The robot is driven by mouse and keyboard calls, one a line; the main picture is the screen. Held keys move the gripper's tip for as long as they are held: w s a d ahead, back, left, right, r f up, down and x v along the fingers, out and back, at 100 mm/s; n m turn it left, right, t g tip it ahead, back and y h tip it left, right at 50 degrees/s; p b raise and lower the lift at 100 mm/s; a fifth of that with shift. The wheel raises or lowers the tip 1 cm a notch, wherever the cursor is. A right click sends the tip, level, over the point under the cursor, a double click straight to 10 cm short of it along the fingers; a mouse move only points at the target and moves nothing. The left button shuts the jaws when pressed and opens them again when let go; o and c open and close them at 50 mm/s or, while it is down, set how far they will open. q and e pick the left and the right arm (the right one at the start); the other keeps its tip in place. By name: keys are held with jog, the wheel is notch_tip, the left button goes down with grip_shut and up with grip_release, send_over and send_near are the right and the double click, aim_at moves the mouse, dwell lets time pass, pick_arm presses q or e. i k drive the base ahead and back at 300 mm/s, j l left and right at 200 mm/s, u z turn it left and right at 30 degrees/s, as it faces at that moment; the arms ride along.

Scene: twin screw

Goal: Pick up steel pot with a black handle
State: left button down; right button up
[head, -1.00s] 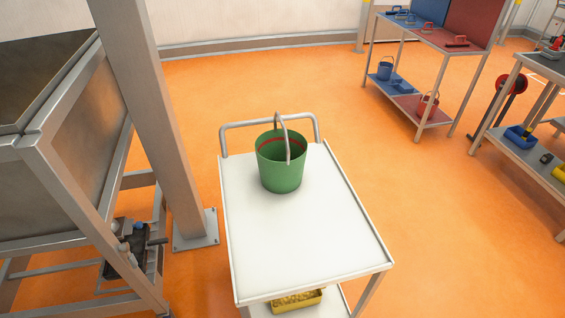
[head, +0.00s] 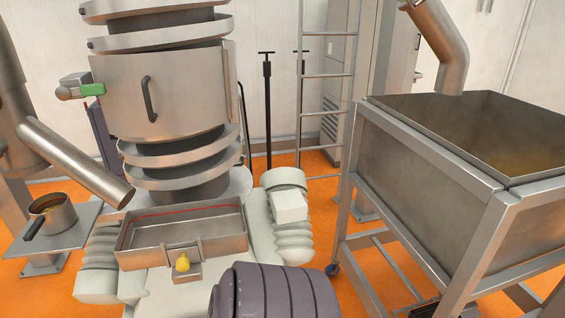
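The steel pot (head: 58,220) with a black handle (head: 33,229) stands upright on a small steel platform (head: 62,245) at the far left of the head view. Something brownish shows inside it. Its handle points to the lower left. Neither of my grippers is in view, and nothing is seen touching the pot.
A slanted steel pipe (head: 80,165) ends just right of the pot. A large steel machine (head: 165,100) fills the centre left, with a shallow steel tray (head: 213,242) below it. A big steel hopper (head: 430,170) stands right. A ladder (head: 327,113) is behind.

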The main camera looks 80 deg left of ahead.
aim_at(52, 213)
jog(key=u, duration=4.2)
